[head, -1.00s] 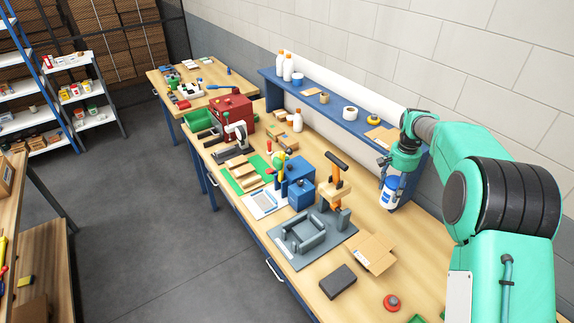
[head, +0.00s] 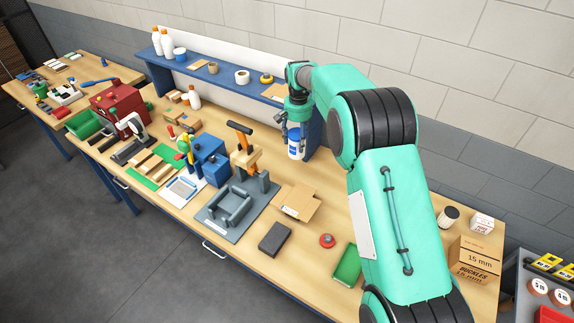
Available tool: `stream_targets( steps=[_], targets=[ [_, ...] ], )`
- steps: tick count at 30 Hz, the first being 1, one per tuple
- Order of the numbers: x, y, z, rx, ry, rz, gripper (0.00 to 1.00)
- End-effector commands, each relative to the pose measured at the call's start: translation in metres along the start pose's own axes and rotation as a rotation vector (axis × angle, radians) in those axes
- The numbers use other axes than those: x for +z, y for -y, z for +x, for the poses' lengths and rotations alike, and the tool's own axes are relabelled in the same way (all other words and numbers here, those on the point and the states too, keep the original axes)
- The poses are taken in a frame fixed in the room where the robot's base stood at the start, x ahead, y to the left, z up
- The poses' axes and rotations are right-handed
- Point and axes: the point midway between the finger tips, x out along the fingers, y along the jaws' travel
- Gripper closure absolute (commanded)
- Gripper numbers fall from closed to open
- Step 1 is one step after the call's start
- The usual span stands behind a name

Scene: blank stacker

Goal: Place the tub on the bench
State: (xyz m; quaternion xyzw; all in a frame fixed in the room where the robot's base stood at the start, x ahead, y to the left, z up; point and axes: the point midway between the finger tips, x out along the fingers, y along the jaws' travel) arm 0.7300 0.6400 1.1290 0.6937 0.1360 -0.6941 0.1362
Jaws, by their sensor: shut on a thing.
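The tub (head: 295,144) is a white container with a blue label, upright in the head view near the right end of the blue shelf. My gripper (head: 294,126) is shut on its upper part from above. The tub hangs in front of the shelf's blue end panel, over the bench. Whether its base touches the bench top I cannot tell. The bench (head: 335,219) has a light wood top, with bare wood below and to the right of the tub.

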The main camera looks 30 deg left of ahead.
Motion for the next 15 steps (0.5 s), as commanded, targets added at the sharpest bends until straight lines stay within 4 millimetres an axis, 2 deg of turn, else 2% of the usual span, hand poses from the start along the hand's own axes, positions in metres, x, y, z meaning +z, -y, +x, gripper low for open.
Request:
stream_targets(
  steps=[15],
  targets=[
    [0.000,0.000,0.099,0.001,0.001,0.000,0.78]
  ],
)
